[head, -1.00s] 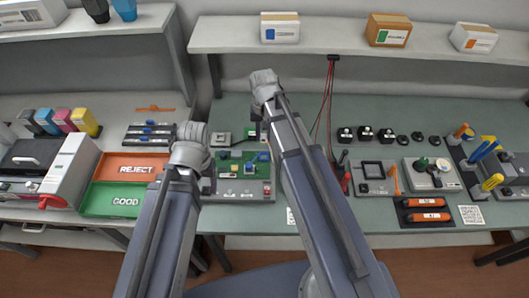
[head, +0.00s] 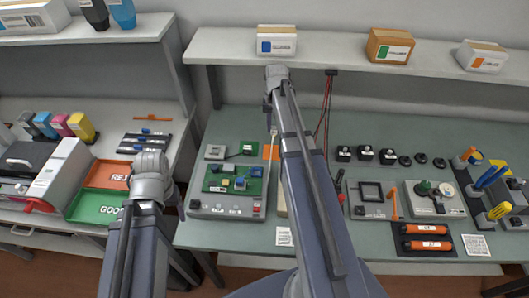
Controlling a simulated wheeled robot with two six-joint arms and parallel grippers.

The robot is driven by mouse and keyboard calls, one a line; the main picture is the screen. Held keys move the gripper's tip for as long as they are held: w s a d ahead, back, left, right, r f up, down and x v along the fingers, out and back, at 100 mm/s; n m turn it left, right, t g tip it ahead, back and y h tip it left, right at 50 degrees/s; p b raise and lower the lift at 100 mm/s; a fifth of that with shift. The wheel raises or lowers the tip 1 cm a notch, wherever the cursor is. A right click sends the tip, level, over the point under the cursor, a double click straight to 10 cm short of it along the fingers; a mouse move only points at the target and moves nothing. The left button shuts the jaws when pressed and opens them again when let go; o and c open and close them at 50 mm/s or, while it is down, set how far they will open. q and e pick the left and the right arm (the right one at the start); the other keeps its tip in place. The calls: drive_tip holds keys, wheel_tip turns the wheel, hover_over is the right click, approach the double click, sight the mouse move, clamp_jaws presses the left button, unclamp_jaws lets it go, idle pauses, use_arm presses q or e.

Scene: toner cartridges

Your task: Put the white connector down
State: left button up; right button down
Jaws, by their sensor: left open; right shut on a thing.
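My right gripper (head: 270,108) is over the back of the green bench, below the shelf's front edge. A green circuit board (head: 236,178) lies on a grey test fixture (head: 224,208), in front of and left of the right gripper. My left gripper (head: 168,190) is open between the trays and the fixture, its fingers mostly hidden by its wrist.
A red REJECT tray (head: 108,174) and a green GOOD tray (head: 95,207) lie left of my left arm. A shelf (head: 340,52) with boxes overhangs the back. Red leads (head: 326,105) hang right of my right arm. Black caps (head: 366,153) stand farther right.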

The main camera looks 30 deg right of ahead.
drive_tip(key=shift+f, duration=0.2)
use_arm(q)
wheel_tip(320, 180, down, 10)
drive_tip(key=b, duration=1)
drive_tip(key=shift+f, duration=0.1)
use_arm(e)
approach(273, 152)
wheel_tip(273, 152, down, 5)
drive_tip(key=shift+f, duration=0.2)
drive_tip(key=shift+r, duration=0.15)
drive_tip(key=c, duration=0.7)
unclamp_jaws()
use_arm(q)
wheel_tip(273, 152, up, 12)
drive_tip(key=p, duration=1.2)
drive_tip(key=shift+r, duration=0.2)
use_arm(e)
wheel_tip(273, 152, up, 12)
drive_tip(key=shift+r, duration=0.1)
use_arm(q)
drive_tip(key=shift+f, duration=0.1)
